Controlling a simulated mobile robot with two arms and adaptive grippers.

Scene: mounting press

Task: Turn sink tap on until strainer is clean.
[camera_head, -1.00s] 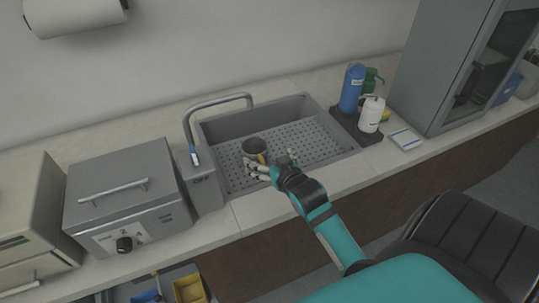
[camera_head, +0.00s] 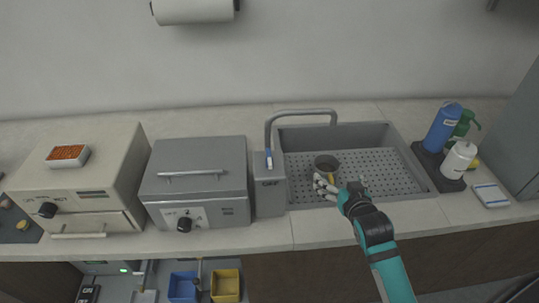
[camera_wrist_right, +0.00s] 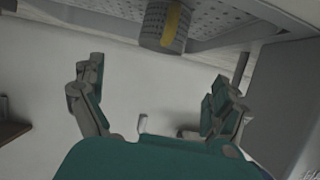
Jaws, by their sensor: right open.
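The strainer (camera_head: 326,164) is a small dark cup with a yellow strip, in the left part of the grey sink (camera_head: 408,178). In the right wrist view the strainer (camera_wrist_right: 161,27) lies beyond my fingers, apart from them. The tap (camera_head: 302,112) is a bent grey pipe rising at the sink's left, with a blue-and-white piece (camera_head: 268,159) at its end. The grey block (camera_head: 269,196) below it reads OFF. No water shows. My right gripper (camera_head: 341,187) is open and empty at the sink's front edge, just in front of the strainer. My left gripper is out of view.
A grey lidded box (camera_head: 197,175) with a knob stands left of the tap block. A blue bottle (camera_head: 442,128), a green bottle and a white bottle (camera_head: 459,160) stand right of the sink. The counter front (camera_head: 310,228) is clear.

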